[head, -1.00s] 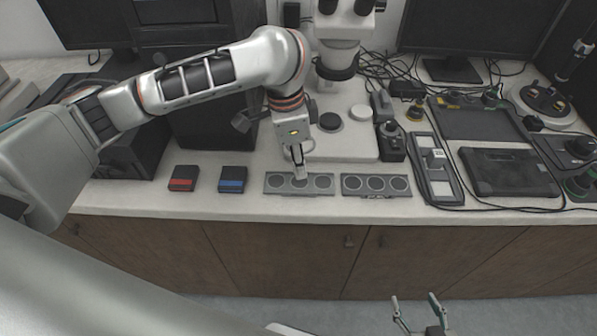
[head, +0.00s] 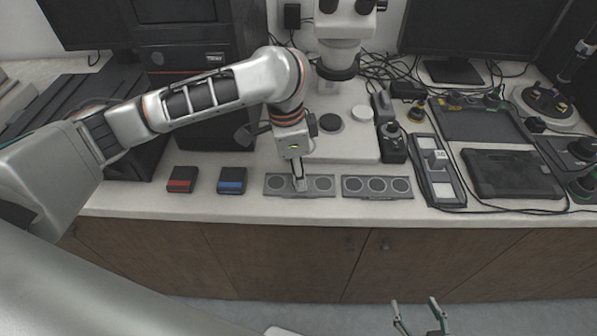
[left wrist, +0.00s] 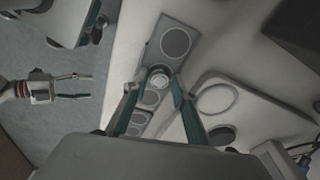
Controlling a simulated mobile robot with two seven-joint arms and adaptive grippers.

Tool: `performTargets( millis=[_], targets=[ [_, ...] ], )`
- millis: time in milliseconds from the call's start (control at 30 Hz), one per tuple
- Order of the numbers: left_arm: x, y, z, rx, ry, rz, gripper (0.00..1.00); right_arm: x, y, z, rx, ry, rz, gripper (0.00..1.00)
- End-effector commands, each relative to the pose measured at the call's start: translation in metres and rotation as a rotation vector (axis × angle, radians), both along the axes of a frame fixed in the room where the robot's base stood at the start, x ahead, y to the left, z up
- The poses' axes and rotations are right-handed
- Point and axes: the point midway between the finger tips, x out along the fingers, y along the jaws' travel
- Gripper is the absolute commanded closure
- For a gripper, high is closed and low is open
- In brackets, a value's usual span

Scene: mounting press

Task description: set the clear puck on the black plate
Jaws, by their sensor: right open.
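The clear puck (left wrist: 159,81) shows in the left wrist view as a small pale disc at a recess of a grey tray (left wrist: 167,20). In the head view my left gripper hides it. My left gripper (head: 300,188) is low over the middle of the left grey tray (head: 270,190). In the left wrist view its fingers (left wrist: 154,86) are apart, one on each side of the puck, with no clear contact. The black plate (head: 331,121) is a dark disc on the microscope's pale base. My right gripper (head: 420,312) is open and empty, low in front of the cabinets.
A white disc (head: 362,112) lies beside the black plate, below the microscope head (head: 338,58). A second grey tray (head: 377,196) stands to the right. Red (head: 182,180) and blue (head: 232,181) boxes stand to the left.

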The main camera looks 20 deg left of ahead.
Motion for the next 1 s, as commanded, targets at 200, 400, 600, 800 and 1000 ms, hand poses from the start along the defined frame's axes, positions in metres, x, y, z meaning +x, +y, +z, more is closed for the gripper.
performTargets(
  millis=[200, 400, 600, 800, 1000],
  targets=[
    [0.0, 0.003, 0.03, 0.001, -0.008, 0.001, 0.73, 0.0, -0.001, 0.008, -0.002, 0.004, 0.0, 0.43],
    [-0.002, 0.008, 0.072, 0.0, -0.007, 0.002, 0.73, 0.002, -0.001, 0.024, -0.002, -0.004, 0.0, 0.43],
    [-0.005, 0.011, 0.105, 0.0, -0.003, 0.0, 0.73, 0.004, 0.0, 0.036, -0.001, -0.012, 0.0, 0.43],
    [-0.006, 0.013, 0.119, 0.0, -0.001, 0.0, 0.73, 0.005, 0.0, 0.04, 0.0, -0.015, 0.0, 0.43],
    [-0.007, 0.013, 0.121, 0.0, 0.0, 0.0, 0.73, 0.005, 0.0, 0.04, 0.0, -0.014, 0.0, 0.43]
  ],
)
